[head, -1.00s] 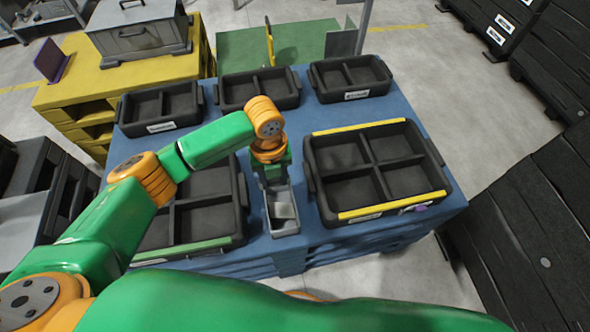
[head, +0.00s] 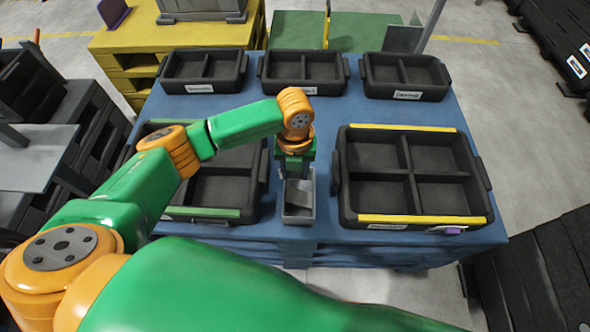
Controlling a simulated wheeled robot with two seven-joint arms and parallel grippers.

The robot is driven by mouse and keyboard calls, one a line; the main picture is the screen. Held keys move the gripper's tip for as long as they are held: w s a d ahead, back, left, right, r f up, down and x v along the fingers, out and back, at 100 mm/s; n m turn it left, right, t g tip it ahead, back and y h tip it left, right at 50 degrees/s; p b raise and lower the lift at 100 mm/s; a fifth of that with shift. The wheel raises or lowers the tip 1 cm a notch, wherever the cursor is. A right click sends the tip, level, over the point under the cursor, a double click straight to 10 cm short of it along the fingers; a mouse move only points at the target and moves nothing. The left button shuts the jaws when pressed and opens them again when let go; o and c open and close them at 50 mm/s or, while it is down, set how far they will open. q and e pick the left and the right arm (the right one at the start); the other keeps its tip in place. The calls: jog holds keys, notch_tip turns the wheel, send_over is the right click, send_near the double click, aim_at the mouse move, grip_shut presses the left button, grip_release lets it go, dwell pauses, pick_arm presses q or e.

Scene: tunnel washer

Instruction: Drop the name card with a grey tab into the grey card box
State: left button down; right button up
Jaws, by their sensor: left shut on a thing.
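The grey card box (head: 299,215) is a small, narrow open box on the blue table, between the two large black crates. My left gripper (head: 294,175) points down at the far end of this box. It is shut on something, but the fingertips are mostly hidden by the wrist. A flat grey piece (head: 299,197) shows tilted inside the box mouth, just below the gripper. I take it for the name card, but its tab cannot be made out, and whether it touches the box cannot be told. My right gripper is not in view.
A yellow-edged four-compartment crate (head: 411,219) stands close on the right. A green-edged crate (head: 202,212) stands close on the left, partly behind my arm. Three smaller black bins (head: 302,90) line the back of the blue table (head: 320,120).

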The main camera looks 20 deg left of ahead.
aim_at(295, 175)
pick_arm(q)
jog(key=shift+c, duration=1.8)
grip_release()
notch_tip(295, 175, up, 7)
jog(key=shift+r, duration=0.1)
